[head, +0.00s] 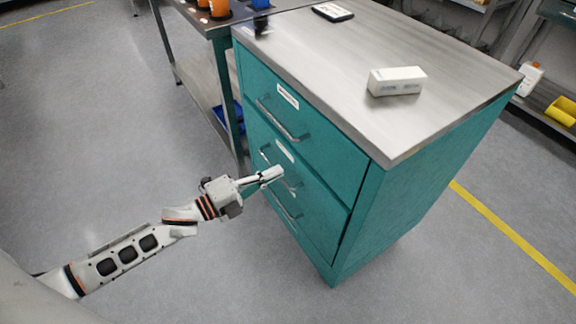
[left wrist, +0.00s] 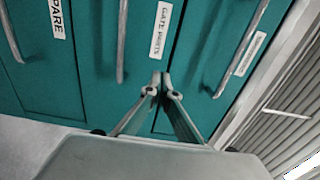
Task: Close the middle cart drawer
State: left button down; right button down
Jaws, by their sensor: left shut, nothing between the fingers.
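The teal cart (head: 430,150) has three drawers in its front. The middle drawer (head: 322,194) has a white label and a bar handle, partly hidden behind my left gripper. A dark gap shows along its right edge; it looks nearly level with its neighbours, but I cannot tell exactly how far it stands out. My left gripper (head: 278,173) is shut and empty, its fingertips at the middle drawer's front. In the left wrist view, the closed fingertips (left wrist: 161,78) are just below the label of the middle drawer (left wrist: 145,65); contact is unclear. My right gripper is not in view.
The top drawer (head: 330,145) and bottom drawer (head: 310,228) look shut. A white box (head: 396,81) and a dark flat device (head: 333,12) lie on the cart top. A metal workbench (head: 205,75) stands at the cart's left. The floor in front is clear.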

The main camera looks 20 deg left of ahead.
aim_at(297, 162)
pick_arm(q)
jog(key=x, duration=0.3)
jog(key=shift+w+d+f, duration=0.1)
jog(key=shift+w+d, duration=0.1)
jog(key=shift+d, duration=0.05)
jog(key=shift+w+d, duration=0.25)
jog(key=shift+w, duration=0.15)
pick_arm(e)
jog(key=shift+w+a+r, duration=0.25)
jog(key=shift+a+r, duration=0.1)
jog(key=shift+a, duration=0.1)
